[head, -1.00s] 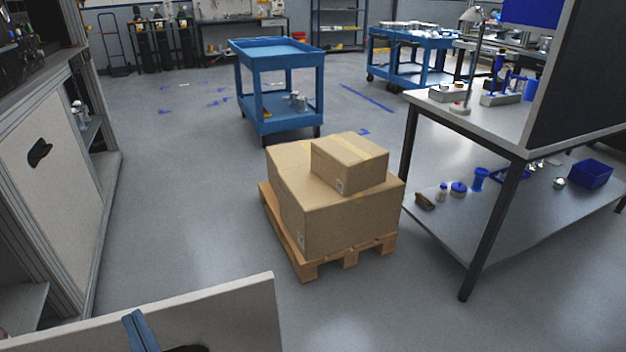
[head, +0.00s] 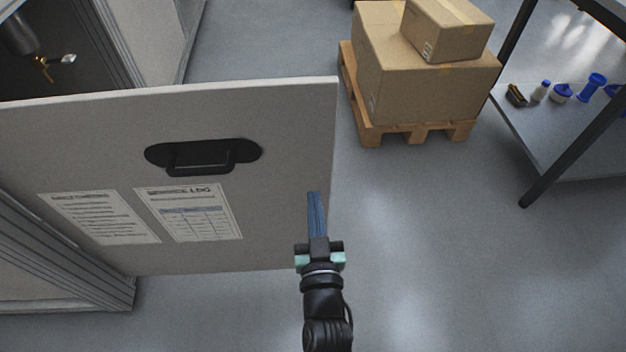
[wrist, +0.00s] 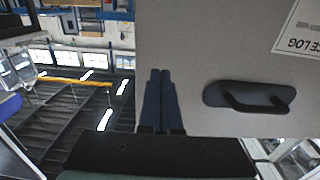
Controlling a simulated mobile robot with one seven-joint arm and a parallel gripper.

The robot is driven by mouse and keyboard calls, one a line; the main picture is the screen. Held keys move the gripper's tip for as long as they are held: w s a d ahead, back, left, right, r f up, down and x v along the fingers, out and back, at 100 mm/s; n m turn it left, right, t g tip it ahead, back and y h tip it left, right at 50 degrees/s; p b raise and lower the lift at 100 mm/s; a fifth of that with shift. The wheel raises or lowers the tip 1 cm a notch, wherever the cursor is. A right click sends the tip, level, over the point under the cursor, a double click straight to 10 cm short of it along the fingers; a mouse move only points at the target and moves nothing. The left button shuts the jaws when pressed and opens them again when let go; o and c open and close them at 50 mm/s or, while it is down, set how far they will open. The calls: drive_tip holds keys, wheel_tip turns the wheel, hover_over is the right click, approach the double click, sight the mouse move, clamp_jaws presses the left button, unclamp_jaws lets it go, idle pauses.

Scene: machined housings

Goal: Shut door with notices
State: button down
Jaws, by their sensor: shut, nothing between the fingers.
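The door with notices (head: 285,200) stands open in the head view, swung out from a cabinet on the left. Its face carries a black handle (head: 203,157) and two paper sheets, one a service log (head: 190,212). My gripper (head: 314,194) is shut and empty, with its blue fingers in front of the door face near its free edge, right of and below the handle. In the wrist view the door (wrist: 215,50) fills the right side, with the handle (wrist: 250,97) right of my fingers (wrist: 160,75). I cannot tell whether the fingertips touch the door.
The open cabinet interior (head: 60,50) shows at the upper left, with a metal fitting inside. Boxes (head: 425,85) on a wooden pallet (head: 420,132) stand beyond the door's free edge. A workbench with a lower shelf (head: 560,140) is at the right. The floor between is clear.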

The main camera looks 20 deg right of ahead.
sight(311, 168)
drive_tip(key=shift+b+x, duration=0.45)
drive_tip(key=shift+x, duration=2.4)
